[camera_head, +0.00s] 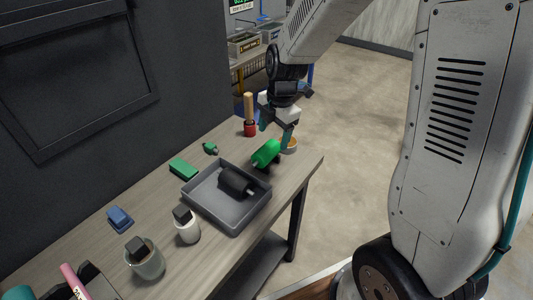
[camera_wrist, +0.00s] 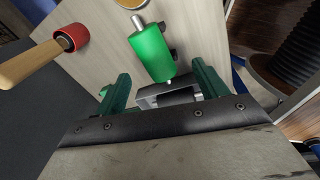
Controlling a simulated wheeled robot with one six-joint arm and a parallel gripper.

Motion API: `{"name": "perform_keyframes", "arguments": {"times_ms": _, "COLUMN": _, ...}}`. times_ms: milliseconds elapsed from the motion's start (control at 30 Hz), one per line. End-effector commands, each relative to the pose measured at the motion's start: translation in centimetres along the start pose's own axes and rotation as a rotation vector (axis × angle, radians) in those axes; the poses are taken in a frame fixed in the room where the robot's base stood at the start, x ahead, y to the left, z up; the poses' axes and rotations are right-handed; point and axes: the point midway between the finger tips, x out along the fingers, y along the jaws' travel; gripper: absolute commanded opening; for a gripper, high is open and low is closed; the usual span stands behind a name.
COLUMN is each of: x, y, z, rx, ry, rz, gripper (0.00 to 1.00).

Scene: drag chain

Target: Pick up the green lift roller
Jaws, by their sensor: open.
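My gripper (camera_head: 276,132) is above and just behind the roller, pointing down. In the wrist view my gripper (camera_wrist: 162,82) has its two teal fingers spread apart with nothing held. The roller's near end lies just beyond and between the fingertips, and its body extends away.
A grey tray (camera_head: 228,219) holds a black roller (camera_head: 236,182). A wooden-handled tool with a red base (camera_wrist: 66,39) and an orange-rimmed round dish (camera_head: 290,146) are near the green roller. A green block (camera_head: 183,168), blue block (camera_head: 119,218) and cups line the bench.

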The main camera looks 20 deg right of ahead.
Motion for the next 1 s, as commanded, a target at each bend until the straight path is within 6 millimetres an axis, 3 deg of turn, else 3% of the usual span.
{"name": "perform_keyframes", "arguments": {"times_ms": 100, "x": -0.1, "y": 0.6, "z": 0.2, "rx": -0.148, "ry": -0.014, "rz": 0.028, "gripper": 0.72}}
{"name": "perform_keyframes", "arguments": {"times_ms": 233, "x": 0.3, "y": 0.7, "z": 0.3, "rx": -0.219, "ry": -0.017, "rz": 0.031, "gripper": 0.72}}
{"name": "perform_keyframes", "arguments": {"times_ms": 800, "x": 7.3, "y": 1.0, "z": -0.2, "rx": -0.224, "ry": -0.016, "rz": 0.028, "gripper": 0.72}}
{"name": "perform_keyframes", "arguments": {"times_ms": 1000, "x": 7.7, "y": 1.1, "z": -0.2, "rx": -0.223, "ry": -0.017, "rz": 0.030, "gripper": 0.72}}
